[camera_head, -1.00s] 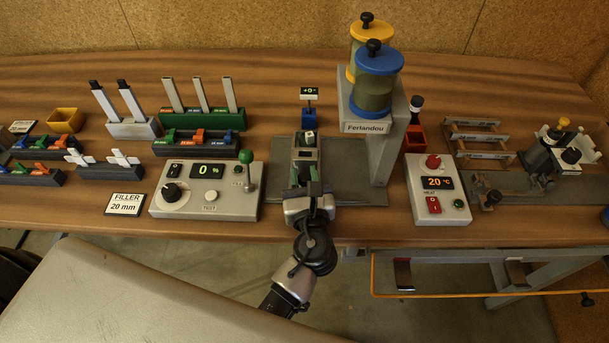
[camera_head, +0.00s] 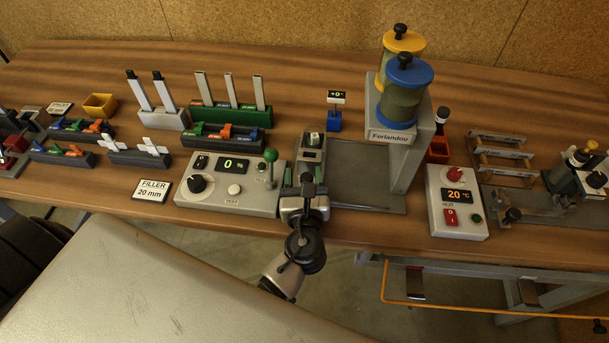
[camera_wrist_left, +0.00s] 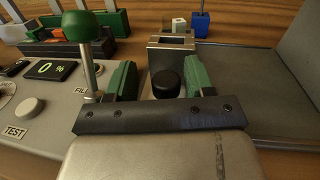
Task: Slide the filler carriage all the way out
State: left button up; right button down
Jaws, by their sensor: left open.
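The filler carriage (camera_head: 312,157) is a narrow grey block on the left edge of the dark base plate, left of the Ferlandou dispenser (camera_head: 403,120). It also shows in the left wrist view (camera_wrist_left: 171,42), with a slot in its top. A black round knob (camera_wrist_left: 167,83) stands at its near end. My left gripper (camera_head: 306,184) is over that near end. Its green fingers (camera_wrist_left: 161,80) are open, one on each side of the knob, with visible gaps. The lower part of the knob is hidden by the gripper body. My right gripper is out of view.
The control box (camera_head: 231,184), reading 0 %, stands close on the left; its green-knobbed lever (camera_head: 270,157) is beside my left finger. The base plate (camera_head: 360,175) is bare right of the carriage. A display post (camera_head: 335,120) stands behind. A heater box (camera_head: 455,202) is at right.

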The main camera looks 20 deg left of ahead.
pick_arm(q)
jog(key=shift+d, duration=0.1)
jog(key=shift+s+d+f, duration=0.1)
jog(key=shift+s+d, duration=0.05)
jog(key=shift+s, duration=0.2)
jog(key=b+v, duration=0.2)
jog(key=v, duration=0.7)
jog(key=shift+s+d, duration=0.15)
jog(key=shift+s, duration=0.3)
